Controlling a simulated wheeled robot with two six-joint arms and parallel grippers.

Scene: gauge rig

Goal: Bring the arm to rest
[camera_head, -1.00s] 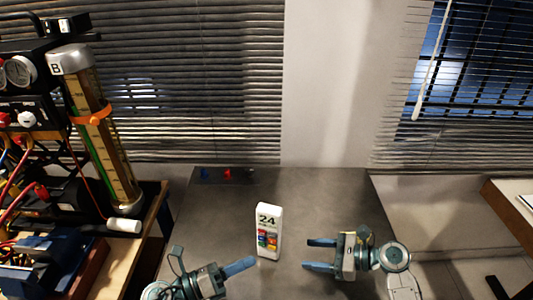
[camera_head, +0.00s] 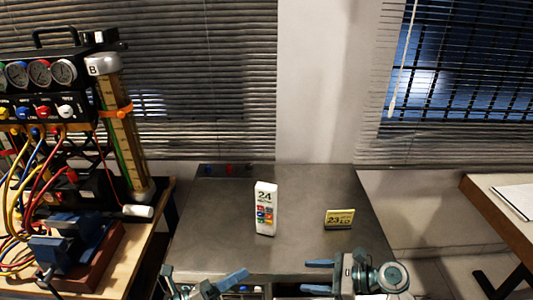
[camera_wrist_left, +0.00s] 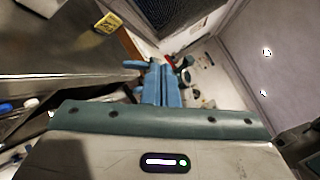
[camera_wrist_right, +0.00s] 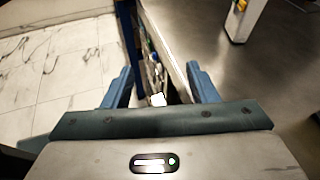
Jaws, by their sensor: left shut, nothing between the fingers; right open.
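My left gripper (camera_head: 234,279) is low in the head view, in front of the grey table's near edge, shut and empty. Its blue fingers (camera_wrist_left: 161,84) lie together in the left wrist view. My right gripper (camera_head: 318,277) is to its right at about the same height, open and empty. Its blue fingers (camera_wrist_right: 159,78) stand apart in the right wrist view. Neither gripper touches anything on the tabletop.
The grey table (camera_head: 300,200) bears an upright white block marked 24 (camera_head: 265,209) and a small yellow tag (camera_head: 340,219). Left is a bench with a gauge box (camera_head: 40,75), hoses, a tall tube (camera_head: 122,135) and a blue vise (camera_head: 70,235). Another table (camera_head: 500,205) stands right.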

